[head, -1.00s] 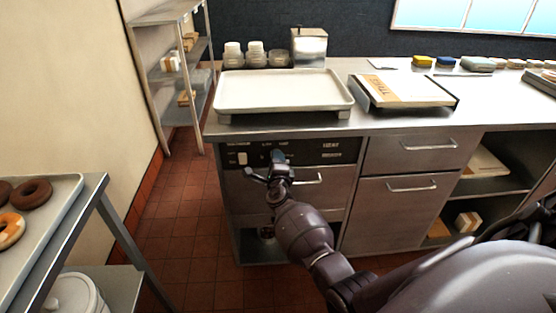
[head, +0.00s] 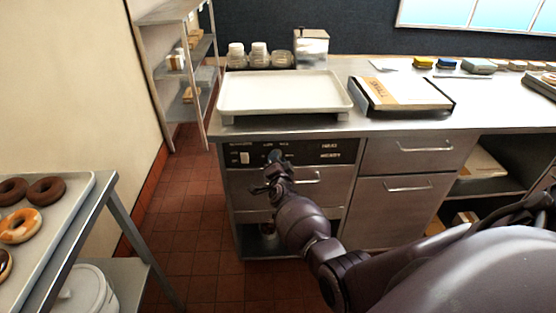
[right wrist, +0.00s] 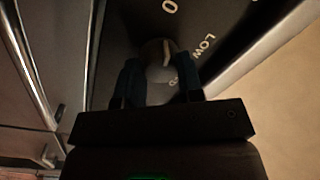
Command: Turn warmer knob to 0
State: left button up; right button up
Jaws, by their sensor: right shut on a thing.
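The warmer knob (right wrist: 160,62) is a round dark knob with a pale pointer mark, on the black control panel (head: 318,152) under the counter. In the right wrist view my right gripper (right wrist: 160,85) has its two fingers on either side of the knob, shut on it. "0" and "LOW" are printed on the panel close to the knob. The pale mark points up in that view, towards the side where the "0" is. In the head view my right gripper (head: 277,160) reaches the panel and hides the knob. My left gripper is not in view.
A white tray (head: 285,92) sits on the counter above the panel. A white switch (head: 244,158) is left of the knob. Drawers with bar handles (head: 408,150) are at right. A doughnut tray (head: 75,208) on a rack stands at left. Open tiled floor lies between.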

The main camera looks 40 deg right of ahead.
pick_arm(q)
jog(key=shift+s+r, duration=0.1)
pick_arm(e)
jog(key=shift+n, duration=0.4)
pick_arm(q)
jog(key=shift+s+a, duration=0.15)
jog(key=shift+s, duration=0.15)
pick_arm(e)
jog(key=shift+n, duration=0.3)
jog(key=o, duration=0.9)
jog(key=shift+c, duration=0.2)
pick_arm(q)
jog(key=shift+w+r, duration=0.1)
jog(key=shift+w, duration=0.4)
pick_arm(e)
jog(key=shift+o, duration=0.3)
jog(key=shift+s+a+p, duration=0.1)
jog(key=shift+s+p, duration=0.1)
jog(key=shift+p, duration=0.1)
pick_arm(q)
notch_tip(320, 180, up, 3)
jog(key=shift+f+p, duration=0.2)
jog(key=shift+p, duration=0.85)
pick_arm(e)
jog(key=v, duration=1)
jog(key=shift+s, duration=0.2)
